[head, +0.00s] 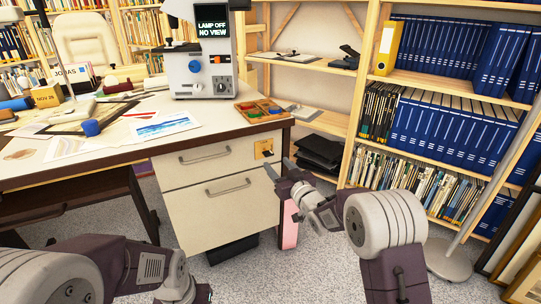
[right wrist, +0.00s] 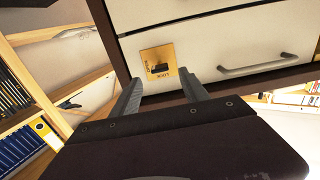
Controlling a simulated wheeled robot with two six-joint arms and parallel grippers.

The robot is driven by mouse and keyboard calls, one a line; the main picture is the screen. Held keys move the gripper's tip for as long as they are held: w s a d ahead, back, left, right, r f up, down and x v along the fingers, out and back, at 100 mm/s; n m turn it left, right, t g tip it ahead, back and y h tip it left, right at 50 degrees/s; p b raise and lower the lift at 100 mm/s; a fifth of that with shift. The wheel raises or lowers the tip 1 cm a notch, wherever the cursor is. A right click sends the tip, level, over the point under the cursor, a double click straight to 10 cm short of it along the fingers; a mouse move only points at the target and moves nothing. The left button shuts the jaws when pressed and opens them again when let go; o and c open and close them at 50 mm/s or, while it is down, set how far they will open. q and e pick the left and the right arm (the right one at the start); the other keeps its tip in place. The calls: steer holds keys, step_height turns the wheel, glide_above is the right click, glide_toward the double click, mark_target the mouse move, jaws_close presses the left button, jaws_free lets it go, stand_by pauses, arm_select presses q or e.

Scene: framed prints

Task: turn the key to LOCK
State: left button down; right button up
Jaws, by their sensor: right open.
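A brass lock plate (head: 262,146) is set in the upper right of the desk's cream drawer front. It also shows in the right wrist view (right wrist: 163,52), upside down, with small lettering on it. A small dark key (right wrist: 159,69) sits on the plate; its exact angle is hard to tell. My right gripper (head: 278,166) is open just in front of and slightly below the plate. In the right wrist view its two fingers (right wrist: 161,86) stand apart on either side of the plate's lower part, with nothing between them. My left arm shows at the bottom left, its gripper out of frame.
The desk drawers have bar handles (head: 205,154). A wooden tray (head: 258,110) with coloured compartments sits on the desk corner above the lock, near a grey instrument (head: 199,70). Bookshelves (head: 430,85) stand at right. A lamp base (head: 448,262) and leaning frames (head: 520,245) are on the floor.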

mark_target(270, 156)
steer(key=b+x, duration=0.1)
steer(key=x, duration=0.5)
steer(key=shift+w, duration=0.2)
arm_select(q)
steer(key=shift+r, duration=0.15)
arm_select(e)
jaws_close()
